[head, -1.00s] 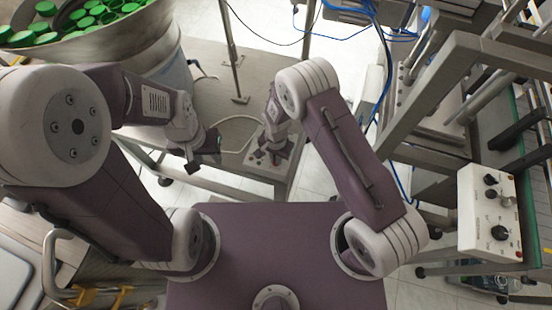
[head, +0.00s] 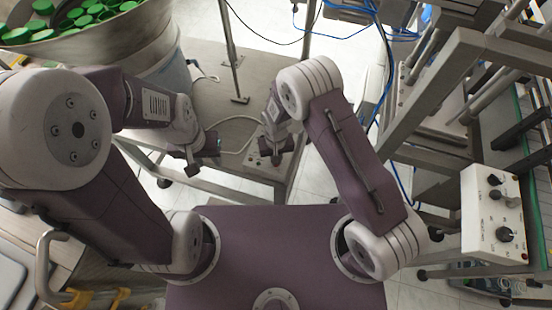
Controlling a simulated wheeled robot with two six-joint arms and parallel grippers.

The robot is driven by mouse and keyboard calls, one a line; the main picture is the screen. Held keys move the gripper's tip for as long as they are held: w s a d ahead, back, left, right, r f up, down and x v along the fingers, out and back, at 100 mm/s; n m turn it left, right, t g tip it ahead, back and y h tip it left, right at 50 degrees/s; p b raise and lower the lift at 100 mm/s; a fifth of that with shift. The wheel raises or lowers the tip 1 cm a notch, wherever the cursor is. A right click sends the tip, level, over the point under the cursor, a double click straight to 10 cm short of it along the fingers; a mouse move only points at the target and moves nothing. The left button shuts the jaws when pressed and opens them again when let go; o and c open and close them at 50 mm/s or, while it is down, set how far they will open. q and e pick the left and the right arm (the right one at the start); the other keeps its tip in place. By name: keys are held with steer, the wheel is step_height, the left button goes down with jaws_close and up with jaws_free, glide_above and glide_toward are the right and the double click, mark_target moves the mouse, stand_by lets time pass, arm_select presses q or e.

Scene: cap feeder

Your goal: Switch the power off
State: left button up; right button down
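A small grey control box (head: 256,162) with buttons sits at the front edge of the metal table. My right gripper (head: 276,154) is right above it and hides much of it. I cannot tell whether the gripper touches the box, or which control is the power switch. Whether this gripper is open or shut is unclear. My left gripper (head: 202,158) hangs to the left of the box, near the table's front edge. Its dark fingers look apart, with nothing seen between them.
A metal bowl feeder (head: 120,35) holding several green caps (head: 75,16) stands at the back left. A white control box (head: 492,222) with black knobs is at the right, beside a metal frame (head: 440,80). A white cable (head: 232,122) lies on the metal table (head: 215,95).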

steer(key=shift+w+a+r, duration=0.1)
steer(key=shift+w+r, duration=0.05)
steer(key=shift+w, duration=0.05)
stand_by(0.3)
steer(key=c, duration=1.5)
jaws_free()
steer(key=shift+s, duration=0.1)
step_height(320, 180, up, 9)
steer(key=shift+b, duration=0.5)
